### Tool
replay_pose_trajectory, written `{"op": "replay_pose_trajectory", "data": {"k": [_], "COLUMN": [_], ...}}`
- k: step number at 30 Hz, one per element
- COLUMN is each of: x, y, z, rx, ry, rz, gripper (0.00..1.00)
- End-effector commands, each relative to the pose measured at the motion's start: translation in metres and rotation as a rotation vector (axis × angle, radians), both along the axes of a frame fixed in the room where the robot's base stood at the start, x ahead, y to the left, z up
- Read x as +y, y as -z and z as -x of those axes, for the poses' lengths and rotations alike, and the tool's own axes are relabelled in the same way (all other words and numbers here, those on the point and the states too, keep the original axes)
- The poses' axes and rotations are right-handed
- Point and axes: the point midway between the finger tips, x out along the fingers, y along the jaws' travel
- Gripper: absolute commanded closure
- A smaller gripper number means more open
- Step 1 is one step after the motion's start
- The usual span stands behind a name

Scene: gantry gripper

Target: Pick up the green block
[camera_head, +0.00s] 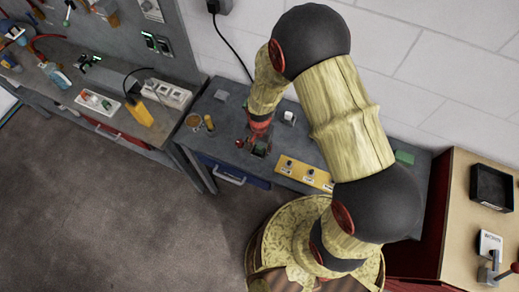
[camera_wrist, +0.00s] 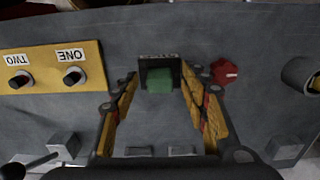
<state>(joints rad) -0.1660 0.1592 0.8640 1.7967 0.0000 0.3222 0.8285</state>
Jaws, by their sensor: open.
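In the wrist view a green block (camera_wrist: 160,80) sits in a small dark holder (camera_wrist: 143,70) with a label on its far edge. My gripper (camera_wrist: 159,72) is open, with one yellow finger to the left of the block and one to the right. Gaps show between fingers and block, and nothing is held. In the head view my gripper (camera_head: 259,134) points down over the grey bench, above the dark holder (camera_head: 261,150); the block in it is not clear there. Another green piece (camera_head: 404,157) lies at the bench's right end, beside my arm.
A red knob (camera_wrist: 224,71) stands close to the right finger. A yellow button panel (camera_head: 303,174) lies right of the holder in the head view. A round cup (camera_head: 193,121) stands to the left. A wall rises behind the bench.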

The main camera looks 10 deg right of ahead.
Motion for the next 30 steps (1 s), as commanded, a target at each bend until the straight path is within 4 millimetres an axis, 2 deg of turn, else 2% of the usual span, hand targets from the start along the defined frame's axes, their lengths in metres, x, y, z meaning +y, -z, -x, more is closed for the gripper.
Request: {"op": "replay_pose_trajectory", "data": {"k": [6, 30], "x": [0.0000, 0.0000], "y": [0.0005, 0.0002], "z": [-0.0002, -0.0002], "rx": [-0.001, -0.001], "ry": [0.000, 0.000], "rz": [0.000, 0.000], "gripper": [0.55, 0.99]}}
